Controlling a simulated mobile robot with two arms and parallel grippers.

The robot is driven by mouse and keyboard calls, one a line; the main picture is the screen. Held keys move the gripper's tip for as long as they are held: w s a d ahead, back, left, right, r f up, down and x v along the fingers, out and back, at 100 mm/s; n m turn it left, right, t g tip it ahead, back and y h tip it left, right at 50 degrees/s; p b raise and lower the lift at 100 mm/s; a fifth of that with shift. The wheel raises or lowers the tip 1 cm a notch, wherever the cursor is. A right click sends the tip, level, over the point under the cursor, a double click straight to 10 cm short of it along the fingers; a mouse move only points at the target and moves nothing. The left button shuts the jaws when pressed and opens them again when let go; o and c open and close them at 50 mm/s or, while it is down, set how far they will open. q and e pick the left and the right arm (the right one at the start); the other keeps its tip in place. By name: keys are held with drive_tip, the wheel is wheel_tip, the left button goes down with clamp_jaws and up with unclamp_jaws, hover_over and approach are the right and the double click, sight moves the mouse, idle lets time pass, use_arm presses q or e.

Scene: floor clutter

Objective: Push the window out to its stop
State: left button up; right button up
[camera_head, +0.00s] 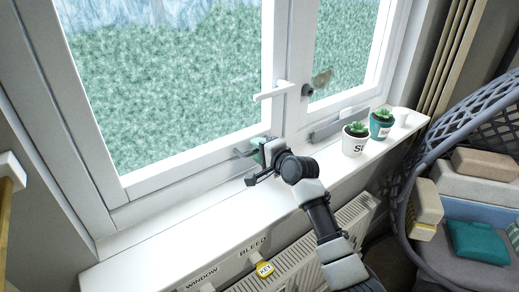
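The white-framed window (195,148) fills the upper left and middle, with frosted green and pale blue glass. Its white handle (273,91) lies nearly level on the upright frame. I cannot tell if the sash stands slightly ajar. My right arm comes up from the lower right. My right gripper (255,168) is over the sill at the sash's lower right corner, by a small green piece (258,150) that it partly hides. I cannot tell whether it touches the frame or how far apart its fingers are. My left gripper is not in view.
On the white sill (165,242) stand a white pot (355,145) and a teal pot (381,128) with small plants, and a small white cup (402,117). A woven chair (450,155) with cushions is at right.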

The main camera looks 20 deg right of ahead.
drive_tip(key=shift+a, duration=0.1)
drive_tip(key=shift+c, duration=0.2)
clamp_jaws()
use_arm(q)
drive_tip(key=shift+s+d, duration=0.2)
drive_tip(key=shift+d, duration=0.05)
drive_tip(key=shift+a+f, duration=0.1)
